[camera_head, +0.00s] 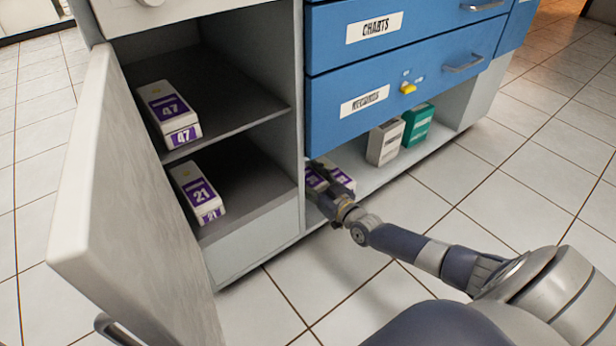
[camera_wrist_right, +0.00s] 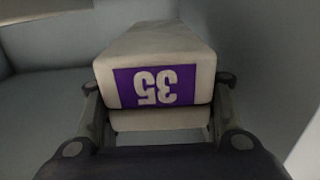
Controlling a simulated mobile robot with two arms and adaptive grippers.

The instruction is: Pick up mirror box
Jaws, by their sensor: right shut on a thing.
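A white box with a purple label reading 35, upside down in the right wrist view (camera_wrist_right: 155,45), is between the two fingers of my right gripper (camera_wrist_right: 158,110). The fingers are shut on its sides. In the head view my right gripper (camera_head: 338,192) reaches into the low open shelf under the blue drawers and partly hides purple-and-white boxes (camera_head: 316,178) there. A pale block shows just below the label in the wrist view; I cannot tell whether it is a separate box. No legible name tells which box is the mirror box. My left gripper is out of view.
A purple box marked 47 (camera_head: 169,112) and one marked 21 (camera_head: 197,192) stand on the left cabinet's shelves, beside its open door (camera_head: 130,220). A grey box (camera_head: 385,142) and a green box (camera_head: 417,125) stand right on the low shelf. Blue drawers (camera_head: 400,95) overhang it.

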